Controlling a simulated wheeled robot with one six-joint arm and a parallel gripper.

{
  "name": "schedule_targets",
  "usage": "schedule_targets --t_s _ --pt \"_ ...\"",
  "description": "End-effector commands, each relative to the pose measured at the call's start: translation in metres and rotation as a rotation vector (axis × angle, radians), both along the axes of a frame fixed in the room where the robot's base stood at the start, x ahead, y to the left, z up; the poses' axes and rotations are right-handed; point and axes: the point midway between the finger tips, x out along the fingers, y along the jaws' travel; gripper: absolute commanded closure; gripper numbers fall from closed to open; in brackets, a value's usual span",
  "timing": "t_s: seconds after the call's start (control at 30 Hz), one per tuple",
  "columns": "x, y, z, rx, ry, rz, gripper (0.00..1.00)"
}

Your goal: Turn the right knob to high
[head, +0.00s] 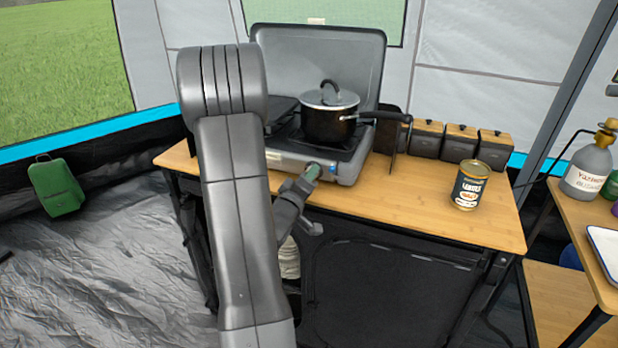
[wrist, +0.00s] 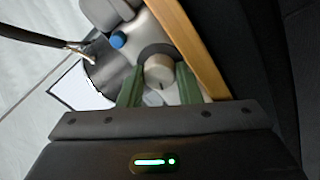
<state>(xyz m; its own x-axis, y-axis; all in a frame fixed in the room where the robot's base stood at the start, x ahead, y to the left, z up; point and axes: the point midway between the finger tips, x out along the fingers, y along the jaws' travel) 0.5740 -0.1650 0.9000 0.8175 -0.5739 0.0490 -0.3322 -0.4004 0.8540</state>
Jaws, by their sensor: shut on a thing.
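The camp stove (head: 348,168) stands on the wooden table with its lid up. Its front right knob (wrist: 159,72) is a pale round knob on a dark ring, seen in the wrist view between the two green fingers of my gripper (wrist: 160,82). The fingers are shut on the knob, one on each side. A short dark mark shows on the knob's lower edge in that view. In the head view my gripper (head: 312,173) reaches the stove's front face, and my arm and fingers hide the knobs.
A black pot (head: 328,122) with a lid sits on the stove, its handle pointing right. A can (head: 469,186) and several dark canisters (head: 460,141) stand to the right on the table (head: 420,215). A blue part (head: 333,169) is right beside my fingers.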

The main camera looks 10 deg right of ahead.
Motion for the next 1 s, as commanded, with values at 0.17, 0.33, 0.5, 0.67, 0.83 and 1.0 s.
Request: schedule_targets --t_s 0.17,0.33,0.5,0.67,0.83,1.0 --pt "0.0001 0.0003 -0.0004 0.000 0.001 0.001 0.47" --pt "-0.0001 0.0005 -0.0014 0.002 0.003 0.001 0.47" --pt "-0.0001 0.0006 -0.0022 0.002 0.005 0.001 0.47" --pt "-0.0003 0.0005 -0.0028 0.003 0.006 0.001 0.47" --pt "-0.0003 0.0007 -0.0036 0.030 -0.011 0.002 0.47" --pt "0.0000 0.0010 -0.0039 0.138 -0.086 0.001 0.47"
